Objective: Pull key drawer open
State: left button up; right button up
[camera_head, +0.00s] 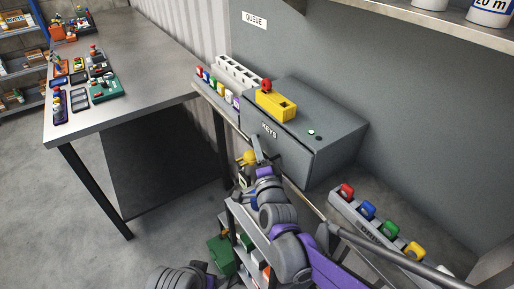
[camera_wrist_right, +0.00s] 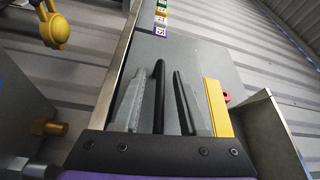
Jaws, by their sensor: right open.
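The grey key cabinet (camera_head: 325,130) stands against the wall and bears a "KEYS" label (camera_head: 269,131) on its front. That front looks closed. My right gripper (camera_head: 259,150) is at the cabinet front, just below the label. In the right wrist view my right gripper (camera_wrist_right: 160,78) has its two fingers apart. A dark bar (camera_wrist_right: 158,98), which looks like the drawer handle, shows between them. I cannot tell whether the fingers touch it. My own wrist hides the lower front in the head view. My left gripper is out of view.
A yellow box (camera_head: 276,105) with a red knob sits on the cabinet. Left of it is a white slotted rack (camera_head: 239,73). A yellow knob (camera_head: 248,157) is close to my gripper. A rack with coloured pieces (camera_head: 372,222) is at right. A metal table (camera_head: 125,60) stands left.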

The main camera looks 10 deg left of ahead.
grip_shut()
dwell(1.3)
